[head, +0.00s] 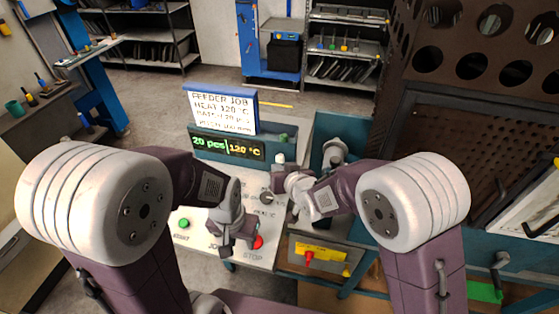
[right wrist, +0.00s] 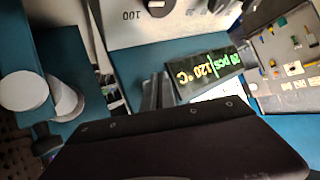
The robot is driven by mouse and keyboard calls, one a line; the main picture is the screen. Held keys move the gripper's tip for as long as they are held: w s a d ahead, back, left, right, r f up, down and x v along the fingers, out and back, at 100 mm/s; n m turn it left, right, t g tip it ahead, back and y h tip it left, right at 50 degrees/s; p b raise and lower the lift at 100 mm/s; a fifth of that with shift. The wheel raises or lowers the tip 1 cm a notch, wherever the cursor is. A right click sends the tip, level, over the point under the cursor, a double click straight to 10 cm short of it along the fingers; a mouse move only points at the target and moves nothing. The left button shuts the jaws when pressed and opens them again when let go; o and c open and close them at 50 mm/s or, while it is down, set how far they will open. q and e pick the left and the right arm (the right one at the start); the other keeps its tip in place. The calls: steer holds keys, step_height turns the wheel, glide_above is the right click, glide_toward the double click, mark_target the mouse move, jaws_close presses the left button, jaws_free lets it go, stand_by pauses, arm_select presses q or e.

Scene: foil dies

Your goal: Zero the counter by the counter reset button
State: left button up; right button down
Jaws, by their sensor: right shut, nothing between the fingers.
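The counter display (head: 228,147) reads "20 pcs | 120 °C" in green and yellow; it also shows in the right wrist view (right wrist: 208,74). Below it is the pale control panel (head: 258,256) with a green button (head: 184,223), a red stop button (head: 258,242) and a dark knob (head: 266,198). I cannot pick out the counter reset button; my arms cover parts of the panel. My right gripper (right wrist: 157,92) is shut and empty, above the panel's right side. My left gripper (head: 236,242) is over the panel's lower part, beside the red button; its jaws are unclear.
A white job sign (head: 221,108) stands behind the display. A blue-green housing with a grey round part (head: 334,150) is right of the panel. A large brown perforated cabinet (head: 470,140) blocks the right. Shelves stand at the back, with open floor before them.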

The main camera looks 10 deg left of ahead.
steer(key=shift+w, duration=0.15)
stand_by(0.7)
steer(key=shift+w, duration=0.3)
steer(key=shift+w, duration=0.55)
stand_by(0.6)
steer(key=shift+s, duration=0.1)
steer(key=shift+s+b, duration=0.4)
steer(key=shift+s, duration=0.45)
steer(key=s+b, duration=0.1)
steer(key=s, duration=0.4)
